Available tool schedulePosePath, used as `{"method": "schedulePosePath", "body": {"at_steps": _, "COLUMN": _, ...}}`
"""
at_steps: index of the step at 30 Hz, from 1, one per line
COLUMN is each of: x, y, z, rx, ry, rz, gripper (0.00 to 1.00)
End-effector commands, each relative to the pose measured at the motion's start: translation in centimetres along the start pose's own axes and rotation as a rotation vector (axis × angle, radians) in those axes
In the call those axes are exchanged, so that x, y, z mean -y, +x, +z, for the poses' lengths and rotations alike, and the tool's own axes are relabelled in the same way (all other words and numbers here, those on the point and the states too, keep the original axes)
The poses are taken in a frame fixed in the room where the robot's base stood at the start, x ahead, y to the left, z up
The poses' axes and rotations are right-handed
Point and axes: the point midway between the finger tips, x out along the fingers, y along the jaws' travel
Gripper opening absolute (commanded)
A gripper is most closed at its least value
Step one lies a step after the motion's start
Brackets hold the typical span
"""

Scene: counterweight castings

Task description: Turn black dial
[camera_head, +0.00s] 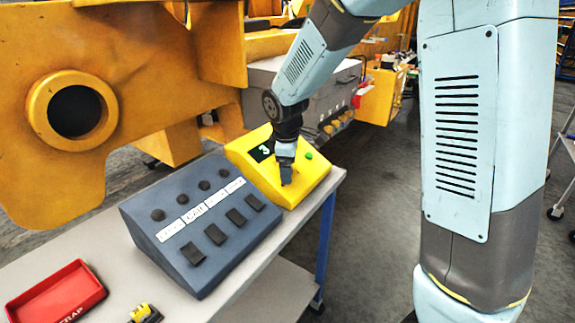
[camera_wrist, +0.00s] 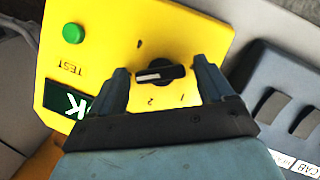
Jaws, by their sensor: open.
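The black dial (camera_wrist: 160,72) sits on the sloped face of a yellow box (camera_head: 312,190). In the wrist view the dial has a white pointer mark and stands between the two fingers of my gripper (camera_wrist: 163,80). The fingers are open, one on each side, with a gap to the dial. In the head view my gripper (camera_head: 286,177) is over the box's face and hides the dial. The box also has a green button (camera_wrist: 73,33) labelled TEST and a small dark display (camera_wrist: 68,104) with light characters.
A grey-blue panel (camera_head: 160,235) with several black knobs and rocker switches stands left of the yellow box. A red tray (camera_head: 88,290) and a small yellow and black item (camera_head: 146,312) lie at the front left of the table. Large yellow castings (camera_head: 30,170) stand behind.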

Motion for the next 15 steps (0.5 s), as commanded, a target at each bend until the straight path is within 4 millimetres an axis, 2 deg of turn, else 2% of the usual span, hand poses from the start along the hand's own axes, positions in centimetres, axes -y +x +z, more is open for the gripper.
{"method": "schedulePosePath", "body": {"at_steps": 5, "x": -0.02, "y": -0.01, "z": 0.02, "rx": 0.0, "ry": 0.0, "rz": 0.0, "gripper": 0.81}}
{"method": "schedulePosePath", "body": {"at_steps": 15, "x": -0.05, "y": -0.03, "z": 0.06, "rx": 0.0, "ry": 0.001, "rz": 0.0, "gripper": 0.48}}
